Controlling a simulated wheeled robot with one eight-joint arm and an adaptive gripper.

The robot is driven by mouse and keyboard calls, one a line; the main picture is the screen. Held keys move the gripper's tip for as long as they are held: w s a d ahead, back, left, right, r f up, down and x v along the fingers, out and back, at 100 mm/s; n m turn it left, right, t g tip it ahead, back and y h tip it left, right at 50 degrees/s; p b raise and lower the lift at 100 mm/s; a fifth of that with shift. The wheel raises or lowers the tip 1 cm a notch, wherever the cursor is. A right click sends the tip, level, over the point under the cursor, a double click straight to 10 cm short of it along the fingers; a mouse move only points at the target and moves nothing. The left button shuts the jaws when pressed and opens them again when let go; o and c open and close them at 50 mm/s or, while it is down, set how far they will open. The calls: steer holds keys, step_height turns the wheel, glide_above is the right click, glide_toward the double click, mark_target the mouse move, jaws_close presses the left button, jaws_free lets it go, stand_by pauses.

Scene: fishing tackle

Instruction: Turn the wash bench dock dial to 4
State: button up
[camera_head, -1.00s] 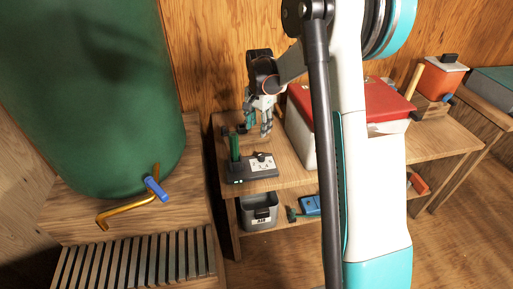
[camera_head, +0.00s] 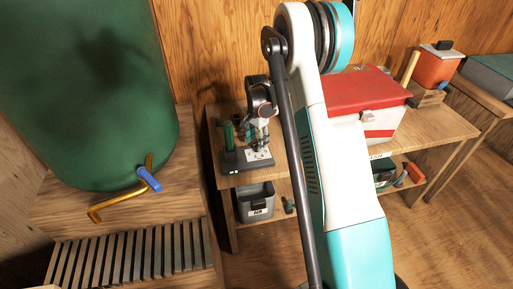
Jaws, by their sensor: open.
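The dock (camera_head: 236,168) is a dark base with a green upright piece (camera_head: 228,134), standing at the left front of the wooden bench. A white dial plate (camera_head: 258,155) with dark marks is on its right part. The dial's setting is too small to read. My gripper (camera_head: 257,145) points down just above the plate, with its fingers open. I cannot tell whether the fingers touch the dial, and they partly cover it.
A white cooler with a red lid (camera_head: 368,90) stands on the bench (camera_head: 440,125) to the right, partly behind my arm. A grey bin (camera_head: 256,203) sits on the lower shelf. A green barrel (camera_head: 90,90) with a brass tap and blue handle (camera_head: 149,179) stands at left above a slatted rack (camera_head: 130,255).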

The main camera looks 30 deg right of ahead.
steer(key=shift+f+b, duration=0.3)
steer(key=shift+f, duration=1.05)
steer(key=shift+c, duration=0.2)
steer(key=c, duration=1)
steer(key=shift+n, duration=0.3)
steer(key=shift+c, duration=0.2)
steer(key=n, duration=0.8)
steer(key=shift+n+b, duration=0.4)
steer(key=n, duration=0.4)
steer(key=shift+n, duration=2.2)
